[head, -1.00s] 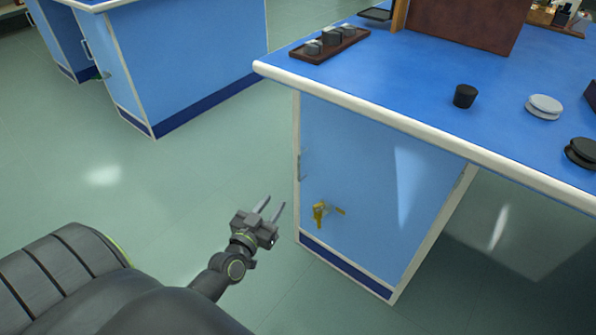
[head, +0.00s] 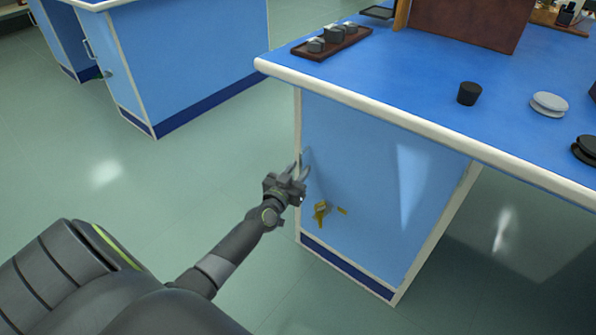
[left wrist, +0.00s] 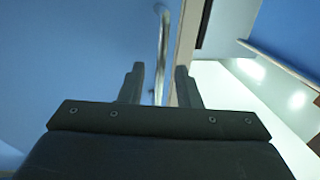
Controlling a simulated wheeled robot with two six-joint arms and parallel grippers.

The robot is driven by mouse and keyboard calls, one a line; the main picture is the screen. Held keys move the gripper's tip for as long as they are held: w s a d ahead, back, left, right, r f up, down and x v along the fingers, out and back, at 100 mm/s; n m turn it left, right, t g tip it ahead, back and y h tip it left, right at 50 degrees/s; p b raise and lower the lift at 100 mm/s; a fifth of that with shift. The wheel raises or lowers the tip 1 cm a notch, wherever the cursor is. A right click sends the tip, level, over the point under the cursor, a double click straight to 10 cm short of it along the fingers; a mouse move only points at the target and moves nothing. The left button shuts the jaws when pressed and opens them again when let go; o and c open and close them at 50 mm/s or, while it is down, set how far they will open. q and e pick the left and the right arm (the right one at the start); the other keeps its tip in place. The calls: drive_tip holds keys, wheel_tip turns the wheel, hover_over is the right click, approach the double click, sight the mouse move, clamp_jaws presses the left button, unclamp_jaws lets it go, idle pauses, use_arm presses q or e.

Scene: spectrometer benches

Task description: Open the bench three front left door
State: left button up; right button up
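The bench door (head: 365,170) is a light blue panel with a pale frame, below the blue worktop, and looks shut. Its thin metal handle (head: 305,156) is at the door's left edge. My left gripper (head: 301,167) is at this handle, partly covering it. My right gripper is not in view.
A brass key-like piece (head: 321,212) sits on the door's lower left. Black and grey round pieces and a brown tray (head: 332,42) stand on the worktop (head: 400,85). Another blue bench (head: 190,60) is at the back left. The green floor (head: 205,165) between is clear.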

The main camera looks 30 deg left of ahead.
use_arm(q)
drive_tip(key=shift+w, duration=0.2)
clamp_jaws()
drive_tip(key=shift+s, duration=0.1)
idle(0.4)
